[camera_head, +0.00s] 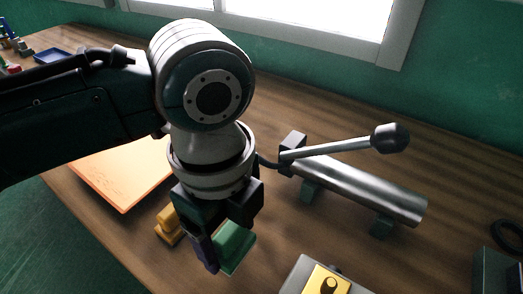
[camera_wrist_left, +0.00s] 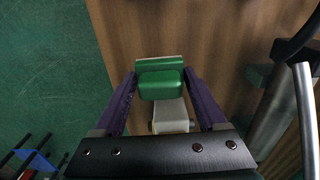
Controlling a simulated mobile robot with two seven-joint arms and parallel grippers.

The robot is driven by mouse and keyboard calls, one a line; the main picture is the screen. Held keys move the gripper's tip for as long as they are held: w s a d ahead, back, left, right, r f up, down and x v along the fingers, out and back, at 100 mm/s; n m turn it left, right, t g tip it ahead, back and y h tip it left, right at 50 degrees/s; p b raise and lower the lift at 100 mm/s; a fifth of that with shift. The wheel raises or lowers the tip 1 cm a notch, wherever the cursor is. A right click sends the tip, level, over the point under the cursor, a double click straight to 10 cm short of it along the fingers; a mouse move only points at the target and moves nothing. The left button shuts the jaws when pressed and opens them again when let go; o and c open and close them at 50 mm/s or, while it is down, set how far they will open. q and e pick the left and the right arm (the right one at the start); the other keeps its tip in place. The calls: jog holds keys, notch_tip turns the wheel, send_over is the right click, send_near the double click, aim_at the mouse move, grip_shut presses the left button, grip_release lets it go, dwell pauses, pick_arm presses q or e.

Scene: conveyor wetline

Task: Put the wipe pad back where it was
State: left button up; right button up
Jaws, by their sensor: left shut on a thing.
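The wipe pad (camera_head: 237,248), which I take to be the green block, is between the fingers of my left gripper (camera_head: 220,252). In the left wrist view the green pad (camera_wrist_left: 160,84) sits between the two purple fingertips, and my left gripper is shut on it. The pad is low over the wooden table near its front edge; whether it touches the table I cannot tell. One finger is mostly hidden in the head view. My right gripper is not in view.
A metal cylinder with a ball-ended lever (camera_head: 350,185) lies to the right. A grey box with a yellow plate (camera_head: 326,281) stands at the front. A yellow block (camera_head: 168,229) and an orange sheet (camera_head: 125,185) are to the left. Bare table (camera_head: 280,235) lies between pad and cylinder.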

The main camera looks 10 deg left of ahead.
aim_at(233, 252)
pick_arm(q)
jog(key=shift+f+b, duration=0.5)
jog(key=shift+f, duration=1.75)
jog(key=shift+f, duration=0.2)
jog(key=o, duration=1.2)
jog(key=shift+o, duration=0.2)
jog(key=shift+r, duration=0.1)
